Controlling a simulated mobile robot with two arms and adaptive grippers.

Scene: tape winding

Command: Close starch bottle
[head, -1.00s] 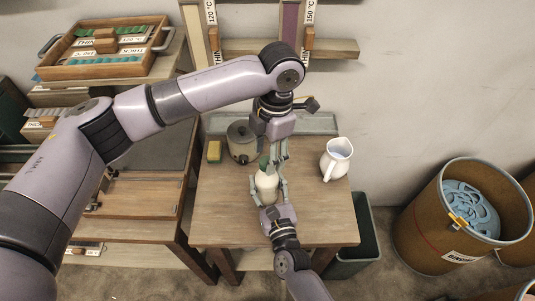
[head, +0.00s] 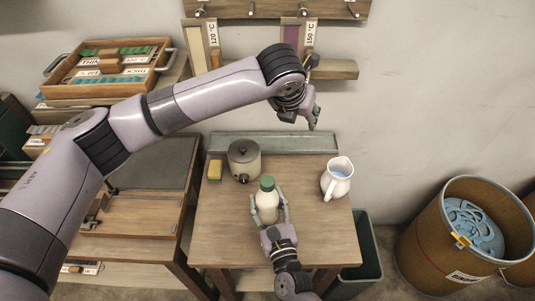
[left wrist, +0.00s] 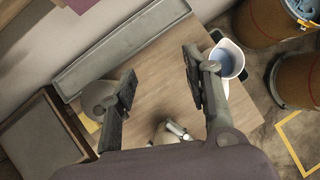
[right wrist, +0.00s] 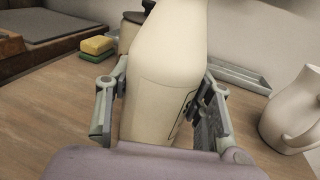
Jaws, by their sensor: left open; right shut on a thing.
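The starch bottle (head: 268,207) is cream-coloured and upright at the middle of the wooden table, with a green cap (head: 267,183) on its top. My right gripper (head: 270,208) is shut around the bottle's body from the front. In the right wrist view the bottle (right wrist: 165,75) fills the space between the fingers, and its top is cut off. My left gripper (head: 312,116) is open and empty, raised above the back right of the table, apart from the bottle. Its spread fingers also show in the left wrist view (left wrist: 160,75). Whether the cap is fully tight cannot be told.
A white jug (head: 337,178) stands at the right. A long grey tray (head: 285,144) lies along the back edge. A barrel (head: 425,240) is on the floor at right.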

